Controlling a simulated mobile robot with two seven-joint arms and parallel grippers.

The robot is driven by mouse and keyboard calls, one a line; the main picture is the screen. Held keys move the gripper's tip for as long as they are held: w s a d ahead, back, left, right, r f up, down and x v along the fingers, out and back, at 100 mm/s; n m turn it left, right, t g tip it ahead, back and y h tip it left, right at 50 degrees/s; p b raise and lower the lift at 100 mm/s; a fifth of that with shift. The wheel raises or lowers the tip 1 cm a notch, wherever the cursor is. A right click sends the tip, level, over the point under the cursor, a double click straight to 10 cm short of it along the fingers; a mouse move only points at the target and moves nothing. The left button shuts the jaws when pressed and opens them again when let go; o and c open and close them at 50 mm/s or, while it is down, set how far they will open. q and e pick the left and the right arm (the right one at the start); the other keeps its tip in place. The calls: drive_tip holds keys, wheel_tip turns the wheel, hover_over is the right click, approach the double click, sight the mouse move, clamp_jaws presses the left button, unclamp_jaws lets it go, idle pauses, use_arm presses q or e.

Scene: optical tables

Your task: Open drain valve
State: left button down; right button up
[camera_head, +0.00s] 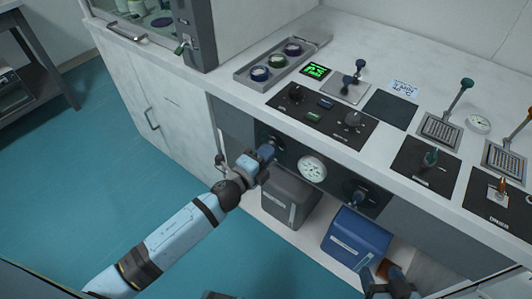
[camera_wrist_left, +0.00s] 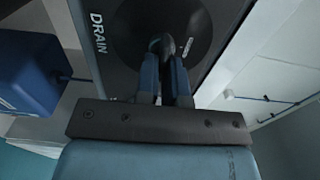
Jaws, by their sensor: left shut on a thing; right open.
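The drain valve sits on a black panel (camera_head: 288,152) on the cabinet front, left of a round gauge. In the left wrist view the panel (camera_wrist_left: 85,60) reads "DRAIN", and the valve's small dark handle (camera_wrist_left: 163,43) stands out from a round black plate. My left gripper (camera_head: 268,150) reaches the valve from the front left. In the left wrist view its two fingers (camera_wrist_left: 165,75) are closed around the handle, hiding part of it.
A white gauge (camera_head: 312,168) and a second valve (camera_head: 358,198) share the front panel. A grey container (camera_head: 290,199) and a blue container (camera_head: 355,238) stand below it. The countertop above holds control panels (camera_head: 320,117), levers and a tray (camera_head: 283,62).

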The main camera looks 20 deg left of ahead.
idle(0.4)
use_arm(q)
drive_tip(key=c, duration=1.2)
unclamp_jaws()
drive_tip(key=shift+c, duration=0.2)
drive_tip(key=v, duration=1.3)
drive_tip(key=shift+s+b, duration=0.3)
drive_tip(key=shift+s, duration=0.05)
use_arm(e)
drive_tip(key=shift+a+r, duration=0.1)
drive_tip(key=shift+r, duration=0.05)
drive_tip(key=shift+f, duration=0.25)
use_arm(q)
drive_tip(key=shift+s, duration=0.1)
use_arm(e)
drive_tip(key=shift+s, duration=0.1)
